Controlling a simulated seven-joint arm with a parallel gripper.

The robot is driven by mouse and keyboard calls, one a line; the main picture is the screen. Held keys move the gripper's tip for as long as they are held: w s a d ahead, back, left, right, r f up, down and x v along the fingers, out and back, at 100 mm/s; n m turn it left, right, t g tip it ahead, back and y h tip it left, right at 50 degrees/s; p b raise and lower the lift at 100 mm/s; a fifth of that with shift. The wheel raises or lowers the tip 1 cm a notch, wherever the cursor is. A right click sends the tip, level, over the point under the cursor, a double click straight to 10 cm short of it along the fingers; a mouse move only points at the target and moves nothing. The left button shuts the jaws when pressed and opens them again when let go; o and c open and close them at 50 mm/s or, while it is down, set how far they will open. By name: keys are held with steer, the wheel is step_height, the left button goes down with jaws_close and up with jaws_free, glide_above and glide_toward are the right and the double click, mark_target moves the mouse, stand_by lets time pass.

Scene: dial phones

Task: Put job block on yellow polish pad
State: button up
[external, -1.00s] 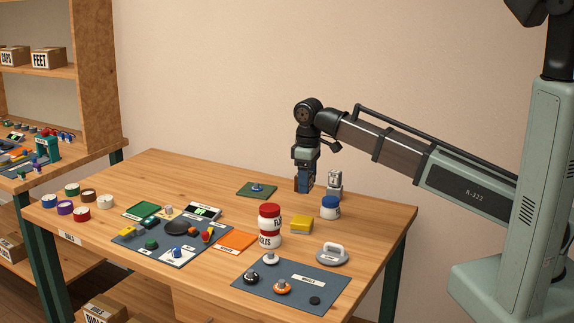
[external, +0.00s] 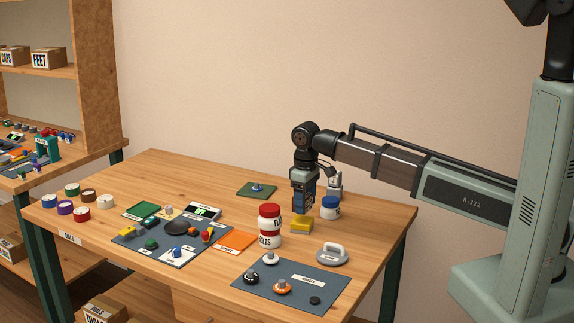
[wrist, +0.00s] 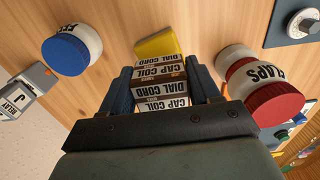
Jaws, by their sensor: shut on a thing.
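My gripper (external: 302,208) is shut on the job block (wrist: 160,88), a block with white labels reading "CAP COIL" and "DIAL CORD". In the wrist view the block sits between the two blue fingers. The yellow polish pad (external: 301,226) lies on the table directly below my gripper in the external view. It also shows just beyond the block in the wrist view (wrist: 157,44), partly hidden by it. Whether the block touches the pad I cannot tell. In the external view the block is mostly hidden by the fingers.
A red-lidded jar (external: 269,228) stands close left of the pad, and a blue-lidded jar (external: 330,209) close right. A grey handled tool (external: 332,254) lies in front right. A dark mat (external: 318,292) with several parts is in front.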

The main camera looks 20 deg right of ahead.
steer(key=shift+f, duration=1.5)
steer(key=shift+f, duration=0.15)
steer(key=o, duration=1.1)
steer(key=shift+r, duration=0.2)
step_height(320, 180, up, 12)
